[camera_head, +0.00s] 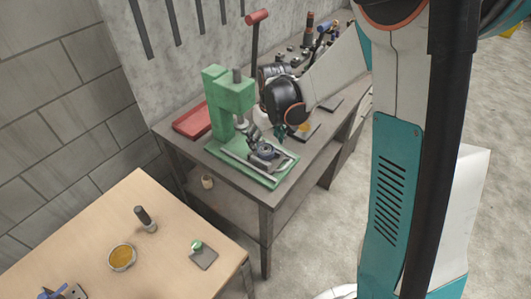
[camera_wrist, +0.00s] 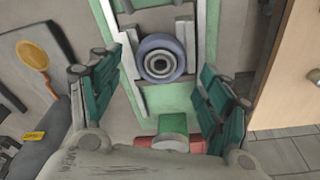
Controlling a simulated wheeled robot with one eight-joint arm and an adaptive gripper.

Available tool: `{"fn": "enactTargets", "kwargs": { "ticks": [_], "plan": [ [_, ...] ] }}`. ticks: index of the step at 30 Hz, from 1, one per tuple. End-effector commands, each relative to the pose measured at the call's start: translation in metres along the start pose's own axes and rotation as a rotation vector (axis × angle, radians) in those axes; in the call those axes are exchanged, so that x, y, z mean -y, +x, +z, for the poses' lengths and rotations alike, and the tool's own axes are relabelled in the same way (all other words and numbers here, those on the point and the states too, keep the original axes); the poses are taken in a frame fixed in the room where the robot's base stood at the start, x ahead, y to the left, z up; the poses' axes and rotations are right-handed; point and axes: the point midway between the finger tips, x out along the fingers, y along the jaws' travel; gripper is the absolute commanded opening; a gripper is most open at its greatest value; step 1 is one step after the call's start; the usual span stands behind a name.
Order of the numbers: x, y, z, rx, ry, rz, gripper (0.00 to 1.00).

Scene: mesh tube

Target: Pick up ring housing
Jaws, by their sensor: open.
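The ring housing, a grey-blue ring with a dark centre bore (camera_wrist: 162,58), lies on the green press base between metal rails in the wrist view. In the head view the ring (camera_head: 264,150) shows small on the press base (camera_head: 240,167), partly crowded by other metal parts. My gripper (camera_wrist: 160,85) is open, its teal finger pads spread wide to the left and right, with nothing between them. The ring appears ahead of the fingertips, roughly centred between them. In the head view my gripper (camera_head: 275,132) is just above the ring, partly hidden by my arm.
The green press column (camera_head: 230,100) with its red-knobbed lever (camera_head: 256,17) stands close beside my gripper. A red tray (camera_head: 192,121) and several tools share the grey bench. A wooden table (camera_head: 80,225) at lower left holds a yellow-filled dish (camera_head: 122,257) and small parts.

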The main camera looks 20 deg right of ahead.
Motion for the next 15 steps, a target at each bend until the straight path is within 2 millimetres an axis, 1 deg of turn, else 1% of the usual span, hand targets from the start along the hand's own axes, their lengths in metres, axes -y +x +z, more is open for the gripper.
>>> {"fn": "enactTargets", "kwargs": {
  "ticks": [1, 4, 7, 12, 13, 14, 15],
  "plan": [
    [0.001, 0.011, 0.002, 0.000, 0.000, 0.000, 0.71],
    [0.000, 0.024, 0.001, 0.000, 0.000, 0.000, 0.71],
    [0.000, 0.029, 0.001, 0.000, 0.000, 0.000, 0.71],
    [0.000, 0.028, 0.001, 0.000, 0.000, 0.000, 0.71],
    [0.000, 0.028, 0.001, 0.000, 0.000, 0.000, 0.66],
    [0.000, 0.028, 0.001, 0.000, 0.000, 0.000, 0.60],
    [0.000, 0.028, 0.001, 0.000, 0.000, 0.000, 0.51]
  ]
}}
